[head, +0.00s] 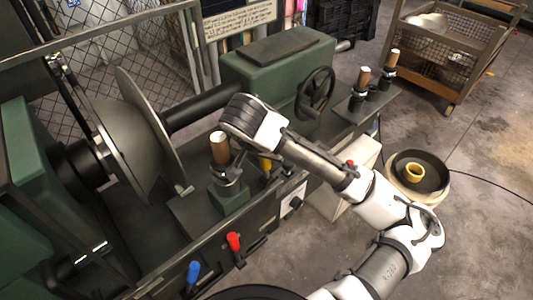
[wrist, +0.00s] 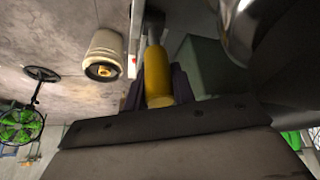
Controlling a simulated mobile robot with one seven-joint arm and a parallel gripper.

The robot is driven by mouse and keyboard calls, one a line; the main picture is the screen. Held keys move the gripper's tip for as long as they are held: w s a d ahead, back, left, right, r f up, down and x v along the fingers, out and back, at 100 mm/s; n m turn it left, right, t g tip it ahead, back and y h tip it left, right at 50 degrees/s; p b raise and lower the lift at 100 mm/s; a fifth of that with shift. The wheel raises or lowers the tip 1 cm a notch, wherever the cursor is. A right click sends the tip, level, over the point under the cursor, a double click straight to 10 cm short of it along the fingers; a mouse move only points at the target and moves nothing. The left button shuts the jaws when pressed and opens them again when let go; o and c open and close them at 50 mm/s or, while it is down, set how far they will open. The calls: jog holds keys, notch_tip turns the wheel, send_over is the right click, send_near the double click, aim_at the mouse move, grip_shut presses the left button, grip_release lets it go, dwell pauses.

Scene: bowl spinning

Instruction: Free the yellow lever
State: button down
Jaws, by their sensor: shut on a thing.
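The yellow lever (wrist: 156,75) is a rounded yellow handle. In the wrist view it lies between the two dark fingers of my gripper (wrist: 159,86), which is shut on it. Its far end meets a dark stem near the machine's edge. In the head view only a small part of the yellow lever (head: 265,164) shows, below my wrist and right of a wooden-handled tool post. My fingers are mostly hidden there by my own arm.
The green lathe carries a large metal disc (head: 125,145) at left. A wooden handle (head: 219,148) stands close beside my wrist. A red lever (head: 234,242) and a blue lever (head: 194,270) are on the front. A bucket (head: 420,178) stands on the floor at right.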

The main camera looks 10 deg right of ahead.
jog(key=c, duration=1.2)
grip_release()
jog(key=shift+o, duration=0.2)
notch_tip(320, 180, up, 20)
